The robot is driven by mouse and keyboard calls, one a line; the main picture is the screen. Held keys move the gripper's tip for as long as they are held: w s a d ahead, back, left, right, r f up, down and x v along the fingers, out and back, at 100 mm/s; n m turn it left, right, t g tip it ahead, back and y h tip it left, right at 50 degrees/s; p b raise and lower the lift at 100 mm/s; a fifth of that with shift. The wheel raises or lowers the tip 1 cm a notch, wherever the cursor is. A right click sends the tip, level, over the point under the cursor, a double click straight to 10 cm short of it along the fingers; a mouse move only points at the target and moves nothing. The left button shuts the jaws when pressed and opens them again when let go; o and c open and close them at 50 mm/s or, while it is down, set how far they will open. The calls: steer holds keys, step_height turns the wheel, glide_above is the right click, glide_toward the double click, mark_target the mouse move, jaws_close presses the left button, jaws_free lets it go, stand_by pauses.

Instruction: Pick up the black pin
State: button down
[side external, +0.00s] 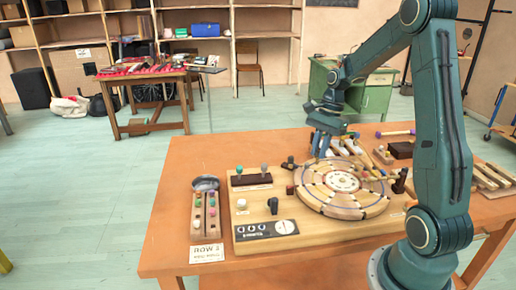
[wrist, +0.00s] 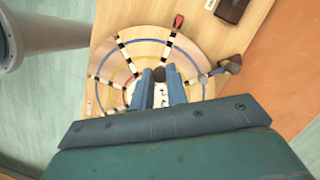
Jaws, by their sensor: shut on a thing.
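My gripper (side external: 320,150) is over the far left part of the round wooden wheel (side external: 343,207), pointing down. In the wrist view its two blue fingers (wrist: 160,88) are close together, shut on a small dark piece, the black pin (wrist: 172,73), of which only a rounded dark top shows. In the side view the pin is too small and too hidden by the fingers to make out. I cannot tell whether it is clear of the wheel.
A wooden board (side external: 245,235) carries the wheel, knobs and a counter panel (side external: 266,229). A dark block (side external: 401,150) and wooden bars (side external: 490,178) lie at right.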

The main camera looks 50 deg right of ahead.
step_height(320, 180, up, 10)
steer(key=shift+r, duration=0.2)
steer(key=shift+f, duration=0.15)
stand_by(0.6)
glide_above(323, 185)
steer(key=d, duration=0.2)
step_height(323, 185, down, 11)
steer(key=shift+a, duration=0.25)
steer(key=shift+f, duration=2.75)
steer(key=shift+f, duration=1.6)
stand_by(0.4)
